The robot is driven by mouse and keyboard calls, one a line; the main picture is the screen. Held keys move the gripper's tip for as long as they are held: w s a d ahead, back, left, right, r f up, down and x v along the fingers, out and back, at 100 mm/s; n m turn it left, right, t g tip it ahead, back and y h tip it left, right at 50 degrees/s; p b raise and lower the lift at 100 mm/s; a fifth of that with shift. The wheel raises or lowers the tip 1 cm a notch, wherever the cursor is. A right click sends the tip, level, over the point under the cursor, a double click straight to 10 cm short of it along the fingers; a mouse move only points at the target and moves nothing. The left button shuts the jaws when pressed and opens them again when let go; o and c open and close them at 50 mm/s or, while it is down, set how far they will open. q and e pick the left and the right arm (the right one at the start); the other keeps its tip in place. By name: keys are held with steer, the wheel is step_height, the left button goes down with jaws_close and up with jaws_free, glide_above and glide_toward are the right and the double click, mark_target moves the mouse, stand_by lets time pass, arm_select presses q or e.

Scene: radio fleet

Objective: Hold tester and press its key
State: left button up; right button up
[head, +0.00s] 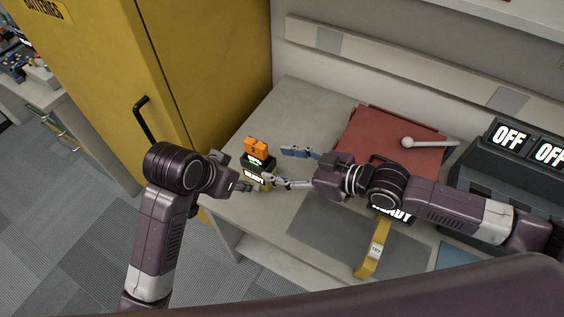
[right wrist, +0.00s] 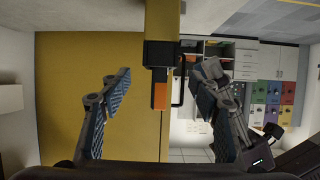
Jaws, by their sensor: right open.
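The tester (head: 258,168) stands upright near the front left of the bench, a dark body with lit displays and an orange key (head: 256,146) on top. In the right wrist view the tester (right wrist: 160,54) appears inverted, with its orange key (right wrist: 159,96) pointing down and a yellow part above. My left gripper (head: 246,187) is at the tester's lower left; whether its fingers are closed on it is unclear. My right gripper (head: 284,167) is open and empty, to the right of the tester, its fingers pointing toward it and apart from it.
A yellow cabinet (head: 205,70) stands close on the left. A red tray (head: 375,140) lies behind my right arm, with a pale round-ended rod (head: 430,143) over it. A yellow strip (head: 374,250) and a partly hidden READY display lie by a grey mat (head: 325,232). OFF panels (head: 510,137) stand right.

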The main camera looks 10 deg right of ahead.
mark_target(258, 159)
steer(key=shift+x, duration=3.9)
steer(key=shift+r, duration=0.1)
steer(key=shift+c, duration=0.4)
steer(key=c, duration=1.3)
arm_select(q)
jaws_close()
